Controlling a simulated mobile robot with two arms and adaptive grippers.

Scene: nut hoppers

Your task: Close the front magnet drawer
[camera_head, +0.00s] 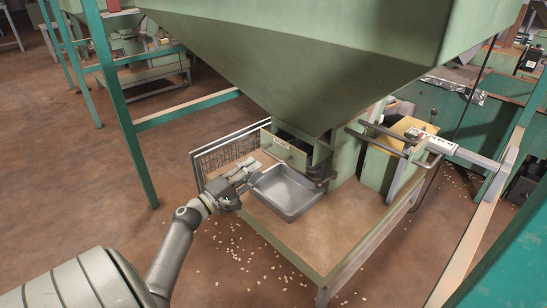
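A pale green panel with a small white label (285,154) shows under the big green hopper; it looks like the front of the magnet drawer. It stands out from the dark housing behind it, so the drawer appears pulled out. My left gripper (254,172) is just left of and below this panel, over the left rim of the metal tray. Its fingers look apart, with nothing seen between them. It appears clear of the panel, though the small gap is hard to judge. My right gripper is not in view.
The metal tray (287,193) sits on a wooden-topped stand (325,233) below the panel. The green hopper (300,60) overhangs from above. A wire-mesh frame (222,152) stands behind my gripper. Green posts (124,110) rise at left. Nuts litter the brown floor.

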